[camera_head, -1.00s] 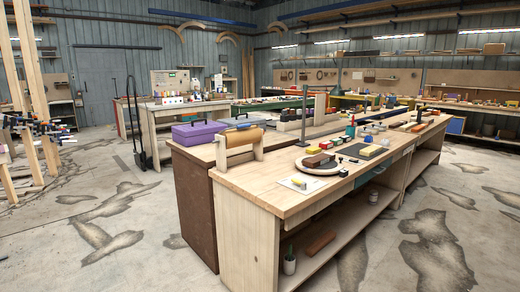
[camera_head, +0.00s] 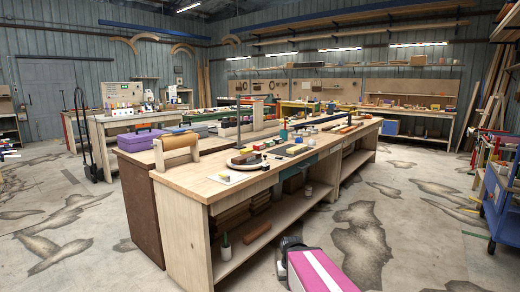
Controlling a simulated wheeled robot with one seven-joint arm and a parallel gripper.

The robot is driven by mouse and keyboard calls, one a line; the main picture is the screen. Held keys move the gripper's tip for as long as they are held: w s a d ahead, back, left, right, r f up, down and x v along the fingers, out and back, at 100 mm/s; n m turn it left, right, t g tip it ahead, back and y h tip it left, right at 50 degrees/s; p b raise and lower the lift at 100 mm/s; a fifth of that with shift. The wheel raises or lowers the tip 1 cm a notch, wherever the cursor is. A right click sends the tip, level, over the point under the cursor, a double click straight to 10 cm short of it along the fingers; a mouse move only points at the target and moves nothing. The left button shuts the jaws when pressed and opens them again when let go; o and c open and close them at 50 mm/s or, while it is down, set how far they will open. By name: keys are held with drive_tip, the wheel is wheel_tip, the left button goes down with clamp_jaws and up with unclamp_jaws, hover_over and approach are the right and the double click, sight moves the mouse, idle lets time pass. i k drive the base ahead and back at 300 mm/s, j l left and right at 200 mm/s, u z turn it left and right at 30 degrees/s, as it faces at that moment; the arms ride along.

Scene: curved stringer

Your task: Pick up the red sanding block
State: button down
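Small blocks stand on the near part of the long wooden workbench (camera_head: 195,180). A small red block (camera_head: 257,147) is behind a round pale ring or board (camera_head: 232,164), close to a yellow block (camera_head: 248,153). A dark reddish-brown block (camera_head: 240,159) lies on the round piece. At this size I cannot tell which of the reddish blocks is the sanding block. My gripper is not clearly seen, and nothing is held in view.
A roller on a wooden stand (camera_head: 177,149) and a purple box (camera_head: 141,141) are at the bench's left. A magenta-and-white shape with a dark grey end (camera_head: 318,270) fills the bottom centre. A blue cart (camera_head: 503,200) stands right. Floor right of the bench is open.

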sight(258, 147)
drive_tip(key=i+l, duration=0.8)
drive_tip(key=i+l+u, duration=0.1)
drive_tip(key=i+l, duration=0.7)
drive_tip(key=l, duration=0.2)
